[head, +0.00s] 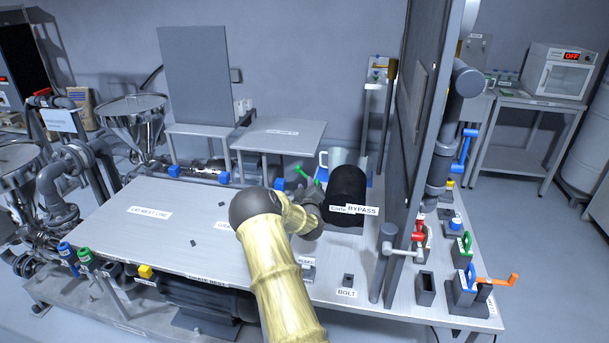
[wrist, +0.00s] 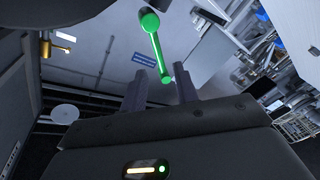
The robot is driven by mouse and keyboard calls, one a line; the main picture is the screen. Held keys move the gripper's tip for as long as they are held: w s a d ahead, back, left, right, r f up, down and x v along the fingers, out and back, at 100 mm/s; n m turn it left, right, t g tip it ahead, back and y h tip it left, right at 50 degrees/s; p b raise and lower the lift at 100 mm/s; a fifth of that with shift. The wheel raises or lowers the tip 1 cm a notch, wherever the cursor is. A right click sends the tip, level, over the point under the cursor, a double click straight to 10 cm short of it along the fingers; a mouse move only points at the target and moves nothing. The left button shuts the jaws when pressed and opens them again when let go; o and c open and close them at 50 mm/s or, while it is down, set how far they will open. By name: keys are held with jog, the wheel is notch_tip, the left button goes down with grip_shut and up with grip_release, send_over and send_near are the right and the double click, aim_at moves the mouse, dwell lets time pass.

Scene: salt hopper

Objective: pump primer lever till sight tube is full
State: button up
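A green lever with a round knob (wrist: 155,42) shows in the wrist view, its narrow end between and beyond my fingertips. A green handle (head: 302,174) shows in the head view just past my wrist; I cannot tell for certain that it is the primer lever. My gripper (wrist: 160,75) is open, its two dark fingers apart on either side of the green lever's narrow end. Whether they touch it is unclear. In the head view my gripper is a dark shape (head: 310,210) at the arm's end, partly hidden by my arm. I cannot make out the sight tube.
A tall dark panel (head: 412,130) rises to the right. Beyond it are several coloured handles, including an orange crank (head: 498,281). The left bench top (head: 150,235) is mostly clear.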

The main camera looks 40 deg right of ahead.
aim_at(305, 176)
jog(key=shift+p+x, duration=0.55)
jog(key=shift+x, duration=2.9)
grip_shut()
